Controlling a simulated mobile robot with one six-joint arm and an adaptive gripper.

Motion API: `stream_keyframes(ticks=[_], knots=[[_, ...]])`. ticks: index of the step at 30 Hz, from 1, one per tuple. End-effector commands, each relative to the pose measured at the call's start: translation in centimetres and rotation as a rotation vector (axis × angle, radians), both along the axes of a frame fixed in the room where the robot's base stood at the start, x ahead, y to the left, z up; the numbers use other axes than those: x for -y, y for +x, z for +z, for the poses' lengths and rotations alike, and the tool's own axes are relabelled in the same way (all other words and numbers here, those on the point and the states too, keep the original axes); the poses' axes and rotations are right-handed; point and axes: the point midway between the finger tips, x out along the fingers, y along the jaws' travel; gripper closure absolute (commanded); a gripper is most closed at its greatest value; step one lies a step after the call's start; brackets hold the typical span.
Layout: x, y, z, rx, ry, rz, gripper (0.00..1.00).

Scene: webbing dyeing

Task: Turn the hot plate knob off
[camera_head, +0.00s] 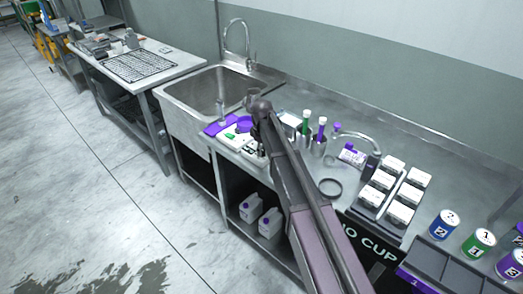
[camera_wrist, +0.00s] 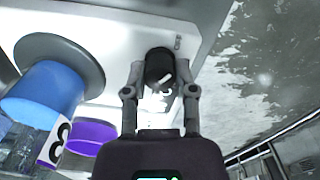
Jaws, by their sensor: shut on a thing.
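The hot plate shows in the wrist view as a white body (camera_wrist: 115,28) with a round black knob (camera_wrist: 158,62) on its face. The knob has a white mark on it. My gripper (camera_wrist: 161,75) has one finger on each side of the knob and is shut on it. In the head view the white hot plate (camera_head: 233,141) sits at the counter's front edge by the sink. There my arm hides the knob and most of my gripper.
In the wrist view a blue cylinder (camera_wrist: 45,92) and a purple disc (camera_wrist: 90,138) are left of my gripper. In the head view, tubes (camera_head: 305,122), white boxes (camera_head: 400,212) and numbered cans (camera_head: 444,224) stand along the counter. A sink (camera_head: 205,90) is at the left.

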Motion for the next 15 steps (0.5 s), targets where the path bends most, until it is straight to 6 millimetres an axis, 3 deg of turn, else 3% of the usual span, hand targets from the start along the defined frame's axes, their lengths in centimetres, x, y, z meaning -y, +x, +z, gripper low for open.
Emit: stream_keyframes(ticks=[15], knots=[[0.01,0.17,0.01,0.004,0.001,0.043,1.0]])
